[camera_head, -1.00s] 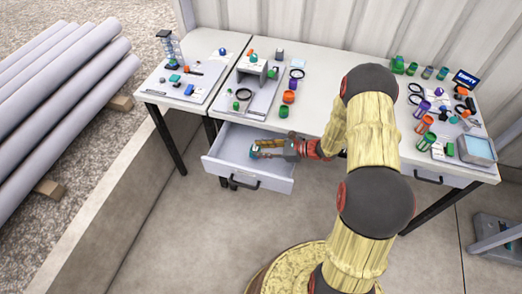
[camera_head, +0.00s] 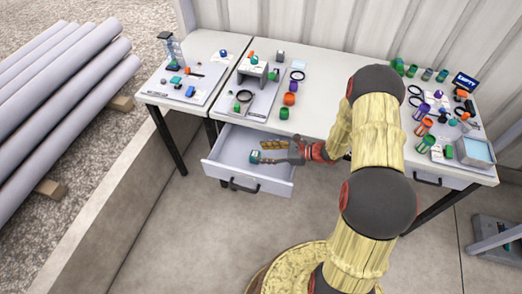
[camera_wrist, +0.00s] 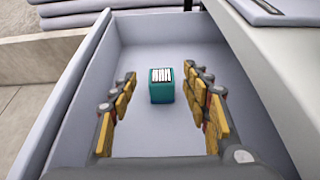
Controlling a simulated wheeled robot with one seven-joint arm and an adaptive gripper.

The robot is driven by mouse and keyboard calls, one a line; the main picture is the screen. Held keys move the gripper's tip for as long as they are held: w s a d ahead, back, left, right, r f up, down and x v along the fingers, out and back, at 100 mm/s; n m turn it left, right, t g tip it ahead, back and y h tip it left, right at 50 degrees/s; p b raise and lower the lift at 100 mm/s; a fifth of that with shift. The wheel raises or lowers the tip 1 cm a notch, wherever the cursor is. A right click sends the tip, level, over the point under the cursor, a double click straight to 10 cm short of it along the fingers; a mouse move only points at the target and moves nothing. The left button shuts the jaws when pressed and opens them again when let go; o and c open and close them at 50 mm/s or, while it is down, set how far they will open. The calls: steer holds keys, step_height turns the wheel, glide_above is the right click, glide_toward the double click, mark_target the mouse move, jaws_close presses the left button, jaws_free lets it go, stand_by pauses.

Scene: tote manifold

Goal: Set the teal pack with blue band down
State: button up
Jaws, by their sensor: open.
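The teal pack (camera_head: 254,157) sits in the pulled-out drawer (camera_head: 228,167), towards its left part in the head view. In the wrist view the teal pack (camera_wrist: 161,93) rests on the drawer floor, with a white label and black marks on top; I cannot make out a blue band. My gripper (camera_head: 263,151) reaches into the drawer from the right. In the wrist view its fingers (camera_wrist: 160,84) are spread wide, one on each side of the pack, with a gap on both sides.
The tabletop (camera_head: 320,100) overhangs behind the drawer. A grey tray with a stand (camera_head: 252,69) and an orange cup (camera_head: 289,98) lie on the table above. The drawer floor around the pack is clear.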

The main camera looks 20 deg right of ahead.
steer(key=p+v, duration=0.3)
steer(key=v, duration=0.7)
steer(key=s+a+r+n+g+h, duration=0.1)
steer(key=s+a+r+n+g, duration=0.1)
steer(key=a+r+n, duration=0.3)
steer(key=s+a+r+n+g+h, duration=0.1)
steer(key=s+a+r+n+g, duration=0.15)
steer(key=r, duration=0.55)
steer(key=s+a+r+n+g+h, duration=0.1)
steer(key=s+a+r+n+g, duration=0.15)
steer(key=r+n, duration=0.3)
steer(key=s+r+n+t+h, duration=0.4)
steer(key=s+r+n+h, duration=0.3)
steer(key=s+r+n, duration=0.5)
steer(key=s+r, duration=0.3)
steer(key=r, duration=0.1)
steer(key=shift+s+a+r+t+h, duration=0.15)
steer(key=shift+a+r+t+h, duration=0.15)
steer(key=shift+t+h, duration=0.1)
